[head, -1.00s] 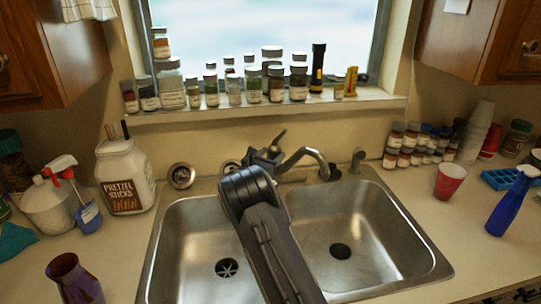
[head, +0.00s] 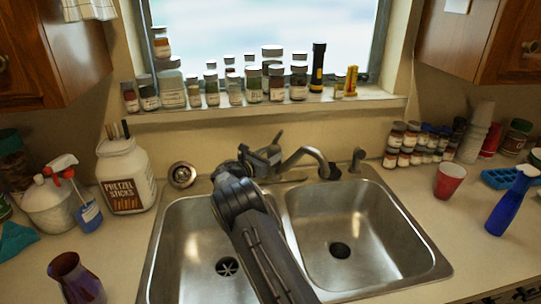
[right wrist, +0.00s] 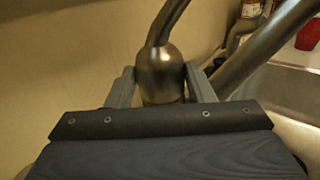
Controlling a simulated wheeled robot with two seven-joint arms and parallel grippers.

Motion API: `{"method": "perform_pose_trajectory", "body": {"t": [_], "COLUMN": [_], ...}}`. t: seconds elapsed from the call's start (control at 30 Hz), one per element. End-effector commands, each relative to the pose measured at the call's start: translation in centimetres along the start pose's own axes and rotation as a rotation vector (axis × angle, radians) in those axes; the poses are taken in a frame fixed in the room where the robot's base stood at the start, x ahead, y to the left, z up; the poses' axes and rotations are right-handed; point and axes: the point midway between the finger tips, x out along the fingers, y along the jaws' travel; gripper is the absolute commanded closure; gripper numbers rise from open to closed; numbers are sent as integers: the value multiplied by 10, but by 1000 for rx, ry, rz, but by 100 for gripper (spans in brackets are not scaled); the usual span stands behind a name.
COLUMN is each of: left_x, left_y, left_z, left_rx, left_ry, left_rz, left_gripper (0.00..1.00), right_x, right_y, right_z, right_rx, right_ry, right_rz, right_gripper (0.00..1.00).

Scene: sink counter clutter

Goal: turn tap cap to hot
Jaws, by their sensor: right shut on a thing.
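The tap cap is a rounded metal dome with a lever rising from it; it fills the middle of the right wrist view (right wrist: 161,72). In the head view its lever (head: 278,137) stands up behind the sink, leaning slightly right. In the right wrist view my right gripper's fingers (right wrist: 162,88) press on both sides of the dome. The curved spout (head: 311,153) extends right of the cap over the right basin. The gripper hides the tap's base in the head view. My left gripper is out of view.
A double steel sink (head: 345,215) lies below the tap. A pretzel jar (head: 125,178) and a spray bottle (head: 87,210) stand left. A red cup (head: 449,181) and spice jars (head: 404,145) are right. More jars line the windowsill (head: 220,112).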

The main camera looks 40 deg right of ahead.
Motion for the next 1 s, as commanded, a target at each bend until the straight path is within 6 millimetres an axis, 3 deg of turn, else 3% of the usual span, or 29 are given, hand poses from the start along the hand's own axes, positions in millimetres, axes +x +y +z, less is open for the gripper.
{"method": "perform_pose_trajectory", "body": {"t": [0.5,1.0], "left_x": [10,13], "left_y": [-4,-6], "left_z": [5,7], "left_rx": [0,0], "left_ry": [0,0], "left_rz": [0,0], "left_gripper": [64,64], "right_x": [4,1], "right_y": [8,8], "right_z": [5,5], "right_rx": [1,2], "right_ry": [-20,-5], "right_rz": [-217,-287], "right_gripper": [75,75]}}
